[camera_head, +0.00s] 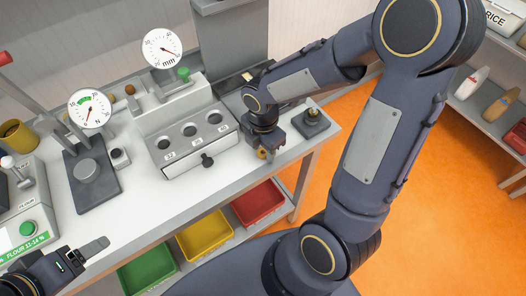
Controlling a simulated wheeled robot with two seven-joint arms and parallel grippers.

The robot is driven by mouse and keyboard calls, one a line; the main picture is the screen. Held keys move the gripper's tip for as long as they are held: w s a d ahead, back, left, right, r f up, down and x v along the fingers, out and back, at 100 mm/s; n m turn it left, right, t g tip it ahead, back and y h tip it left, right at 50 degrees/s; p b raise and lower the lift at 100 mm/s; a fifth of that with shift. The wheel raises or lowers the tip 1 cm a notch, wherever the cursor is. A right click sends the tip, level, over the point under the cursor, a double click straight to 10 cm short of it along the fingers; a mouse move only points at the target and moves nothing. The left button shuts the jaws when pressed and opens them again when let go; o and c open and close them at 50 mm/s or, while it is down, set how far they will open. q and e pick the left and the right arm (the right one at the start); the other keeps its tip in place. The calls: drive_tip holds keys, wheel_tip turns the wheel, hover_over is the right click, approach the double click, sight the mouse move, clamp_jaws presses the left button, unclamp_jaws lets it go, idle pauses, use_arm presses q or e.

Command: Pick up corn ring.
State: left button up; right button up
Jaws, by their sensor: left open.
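A small golden-yellow piece (262,154), perhaps the corn ring, shows at the fingers of my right gripper (268,151), low over the right part of the white table. The fingers and wrist hide much of it, so its shape and whether it is held cannot be told. My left gripper (85,252) is open at the bottom left, over the table's front edge, and nothing shows between its fingers.
A grey block with several round holes (190,135) stands mid-table, left of my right gripper. Dial gauges (90,108) stand behind and left. A dark base with a post (311,119) sits near the right edge. Red (258,203), yellow (205,235) and green (148,270) bins sit below.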

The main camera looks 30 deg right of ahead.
drive_tip(key=c, duration=0.5)
drive_tip(key=shift+o, duration=0.2)
drive_tip(key=shift+r, duration=0.1)
